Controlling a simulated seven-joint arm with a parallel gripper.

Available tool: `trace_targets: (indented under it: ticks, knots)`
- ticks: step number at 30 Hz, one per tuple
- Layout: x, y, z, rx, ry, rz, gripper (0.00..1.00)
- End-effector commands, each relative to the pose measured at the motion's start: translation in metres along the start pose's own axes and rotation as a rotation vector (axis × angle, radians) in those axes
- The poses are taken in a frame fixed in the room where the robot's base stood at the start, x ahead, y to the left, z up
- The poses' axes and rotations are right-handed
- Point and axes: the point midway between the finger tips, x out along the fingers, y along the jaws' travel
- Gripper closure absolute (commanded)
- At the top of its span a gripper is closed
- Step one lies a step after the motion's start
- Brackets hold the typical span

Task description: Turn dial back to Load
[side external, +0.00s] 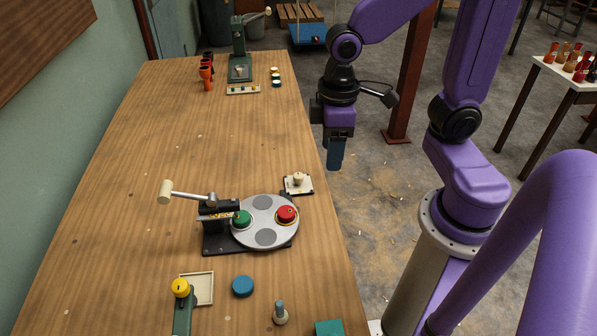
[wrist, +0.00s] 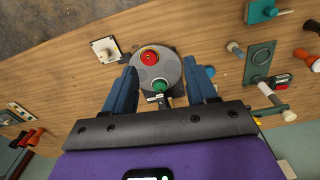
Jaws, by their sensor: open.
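In the wrist view the plate (wrist: 104,48) is left of the disc (wrist: 168,67). My gripper (side external: 335,164) is open and empty, up in the air, apart from both. In the wrist view the disc shows between its fingers (wrist: 160,68).
A wooden-handled lever (side external: 180,194) sticks out left over the table (side external: 150,140). Near the front are a yellow-topped green device (side external: 181,300), a blue disc (side external: 242,286) and a small pale knob (side external: 280,316). A green press (side external: 239,55) and red cups (side external: 206,74) stand far back. Mid-table is clear.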

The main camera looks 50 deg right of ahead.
Motion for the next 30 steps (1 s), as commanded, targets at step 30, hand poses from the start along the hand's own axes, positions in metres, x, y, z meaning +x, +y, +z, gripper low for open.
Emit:
trace_targets:
  ticks: [30]
  knots:
    - [0.077,0.176,-0.053,0.691,-0.023,0.007,0.43]
